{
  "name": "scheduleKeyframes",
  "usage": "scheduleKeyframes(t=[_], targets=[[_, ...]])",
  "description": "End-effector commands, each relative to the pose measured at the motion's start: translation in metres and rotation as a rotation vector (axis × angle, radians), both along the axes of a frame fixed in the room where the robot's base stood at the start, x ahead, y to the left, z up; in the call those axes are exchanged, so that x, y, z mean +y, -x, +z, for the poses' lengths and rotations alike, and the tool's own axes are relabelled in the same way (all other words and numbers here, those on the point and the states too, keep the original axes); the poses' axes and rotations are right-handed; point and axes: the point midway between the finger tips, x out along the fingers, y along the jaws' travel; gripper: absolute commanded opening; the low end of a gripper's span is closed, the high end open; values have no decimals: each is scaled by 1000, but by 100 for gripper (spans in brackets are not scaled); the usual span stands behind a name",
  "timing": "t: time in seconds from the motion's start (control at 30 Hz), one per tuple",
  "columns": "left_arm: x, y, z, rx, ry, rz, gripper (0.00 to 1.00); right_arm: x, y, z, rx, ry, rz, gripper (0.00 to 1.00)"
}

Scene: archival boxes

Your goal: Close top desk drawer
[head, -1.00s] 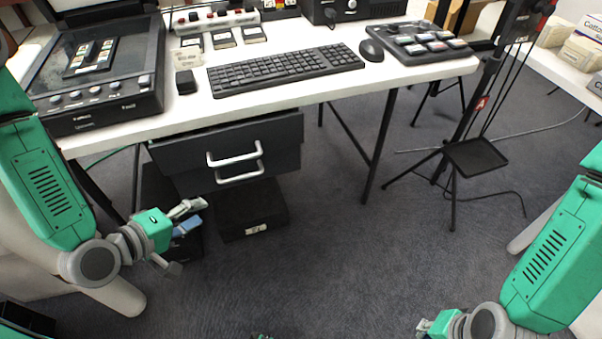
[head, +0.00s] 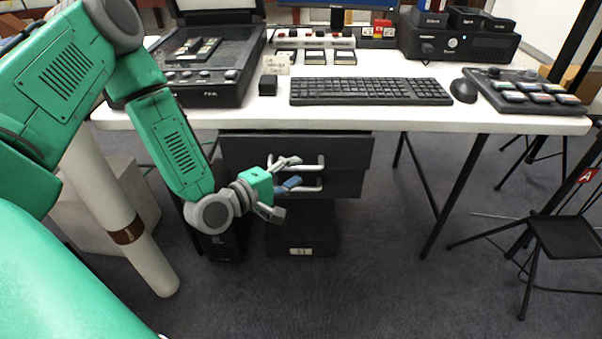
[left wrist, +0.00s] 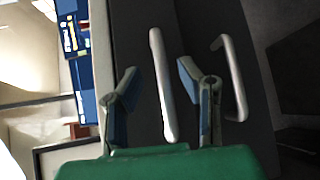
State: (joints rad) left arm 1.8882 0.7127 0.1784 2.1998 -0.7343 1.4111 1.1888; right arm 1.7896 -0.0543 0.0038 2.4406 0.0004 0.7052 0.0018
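The top desk drawer (head: 345,150) is a dark front under the white desk, with a pale bar handle (head: 322,160). It looks set forward of the lower drawer (head: 345,186), which has a similar handle. My left gripper (head: 283,185) is in front of the drawers, at the left ends of the handles. In the left wrist view the picture is turned sideways. The open fingers there (left wrist: 162,92) appear on either side of the top handle (left wrist: 157,70), with the lower handle (left wrist: 236,80) to the right. Contact cannot be told. My right gripper is out of view.
The white desk (head: 400,118) bears a keyboard (head: 370,91), a mouse (head: 463,91) and a flat black device (head: 200,90). A dark box (head: 300,240) sits on the floor below the drawers. Desk legs and a black stand (head: 560,240) are at right.

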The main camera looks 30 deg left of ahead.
Motion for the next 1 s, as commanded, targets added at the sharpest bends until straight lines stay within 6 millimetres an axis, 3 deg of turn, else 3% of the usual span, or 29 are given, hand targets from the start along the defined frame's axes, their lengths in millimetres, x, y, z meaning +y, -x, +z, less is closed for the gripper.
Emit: scheduleKeyframes(t=[0.2, 0.5, 0.53, 0.6, 0.63, 0.83, 1.0], targets=[[-2, -19, -5, 0, 3, 2, 33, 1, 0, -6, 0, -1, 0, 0], [-9, -22, -2, 1, -4, 0, 33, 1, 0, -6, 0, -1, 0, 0], [-9, -22, -1, 1, -4, 0, 29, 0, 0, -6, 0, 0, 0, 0], [-8, -22, -2, 0, -4, 0, 4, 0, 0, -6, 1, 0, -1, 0], [-8, -22, -2, 0, -3, 0, 0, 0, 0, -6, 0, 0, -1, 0], [-3, -25, -3, -2, 0, 1, 0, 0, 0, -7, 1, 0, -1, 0], [13, -47, -4, -3, -1, 5, 0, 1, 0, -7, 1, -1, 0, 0]])
